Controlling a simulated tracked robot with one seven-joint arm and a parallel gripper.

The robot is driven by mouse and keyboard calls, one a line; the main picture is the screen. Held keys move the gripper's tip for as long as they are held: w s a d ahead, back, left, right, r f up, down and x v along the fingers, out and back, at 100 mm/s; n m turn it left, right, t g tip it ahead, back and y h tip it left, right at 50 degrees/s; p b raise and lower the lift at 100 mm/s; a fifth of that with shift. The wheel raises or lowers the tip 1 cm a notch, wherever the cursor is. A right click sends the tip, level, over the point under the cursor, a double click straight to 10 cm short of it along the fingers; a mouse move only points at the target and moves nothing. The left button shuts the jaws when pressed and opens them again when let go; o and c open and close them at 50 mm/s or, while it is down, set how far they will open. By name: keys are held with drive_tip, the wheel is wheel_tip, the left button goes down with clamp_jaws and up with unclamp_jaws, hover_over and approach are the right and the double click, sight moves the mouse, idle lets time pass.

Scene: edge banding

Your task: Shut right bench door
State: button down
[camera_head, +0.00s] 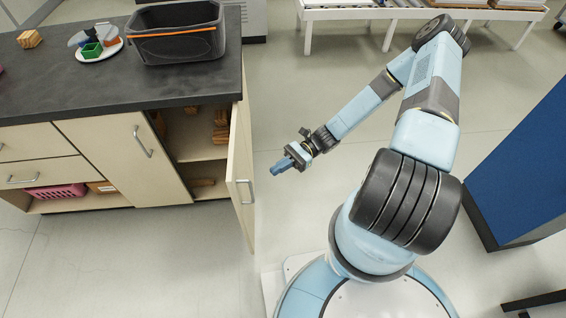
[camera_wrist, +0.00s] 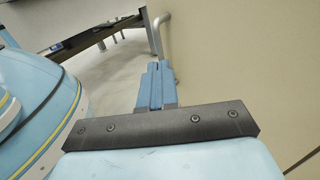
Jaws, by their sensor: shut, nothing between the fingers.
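The right bench door (camera_head: 241,176) stands open, swung out from the bench at its right end, with a metal bar handle (camera_head: 245,192) on its outer face. Behind it the cabinet (camera_head: 196,138) shows a shelf with wooden blocks. My gripper (camera_head: 275,171) is shut and empty, a little to the right of the door's outer face. In the wrist view my gripper (camera_wrist: 157,68) points along a pale door panel (camera_wrist: 240,70), with the handle (camera_wrist: 160,35) just ahead of the fingertips. I cannot tell whether the fingers touch the door.
The dark bench top (camera_head: 60,84) holds a black bin (camera_head: 176,48), a plate with coloured pieces (camera_head: 98,48) and a wooden block stack (camera_head: 30,39). The left bench door (camera_head: 125,160) is shut. A blue cabinet (camera_head: 525,165) stands at the right. The floor between is clear.

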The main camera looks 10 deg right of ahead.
sight(251, 191)
drive_tip(key=x, duration=0.7)
drive_tip(key=shift+s+a, duration=0.1)
drive_tip(key=shift+a, duration=0.05)
